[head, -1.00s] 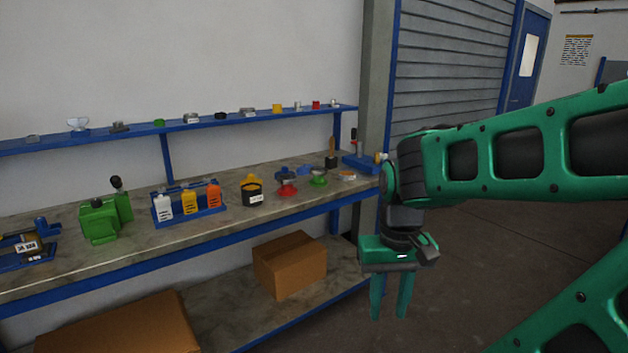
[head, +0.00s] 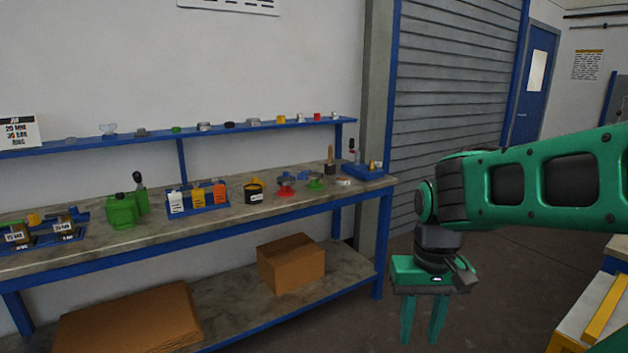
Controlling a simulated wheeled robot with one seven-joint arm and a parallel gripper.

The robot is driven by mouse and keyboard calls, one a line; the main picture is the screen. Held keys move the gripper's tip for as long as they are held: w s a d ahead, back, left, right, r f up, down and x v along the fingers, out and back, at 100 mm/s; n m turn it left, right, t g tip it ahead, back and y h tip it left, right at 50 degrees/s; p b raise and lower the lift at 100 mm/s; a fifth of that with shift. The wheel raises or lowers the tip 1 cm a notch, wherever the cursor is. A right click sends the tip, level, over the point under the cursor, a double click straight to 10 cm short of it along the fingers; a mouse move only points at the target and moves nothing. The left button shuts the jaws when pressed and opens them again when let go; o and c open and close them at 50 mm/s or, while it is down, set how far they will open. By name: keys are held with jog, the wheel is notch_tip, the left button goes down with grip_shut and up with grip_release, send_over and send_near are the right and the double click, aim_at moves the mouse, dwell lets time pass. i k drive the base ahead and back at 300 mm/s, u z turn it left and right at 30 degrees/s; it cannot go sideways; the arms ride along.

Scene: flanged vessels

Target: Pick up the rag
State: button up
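I cannot make out a rag for certain in the head view. A small blue item (head: 304,175) lies on the workbench (head: 110,247) among other small things, and it is too small to tell what it is. My gripper (head: 421,334) hangs at the lower right, pointing down, in front of the bench's right end and apart from it. Its two green fingers are spread with nothing between them, so it is open and empty.
The bench carries a green machine (head: 122,210), a blue rack of bottles (head: 197,197), a black pot (head: 254,191) and red and green pieces. A blue shelf (head: 215,130) runs above. Cardboard boxes (head: 291,262) lie below. A yellow-edged object (head: 598,312) stands at the lower right.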

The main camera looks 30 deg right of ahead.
aim_at(301, 175)
jog(key=z, duration=0.55)
jog(key=i, duration=0.9)
jog(key=z, duration=0.75)
jog(key=i, duration=1.5)
jog(key=u, duration=0.8)
jog(key=i, duration=0.95)
jog(key=u, duration=0.6)
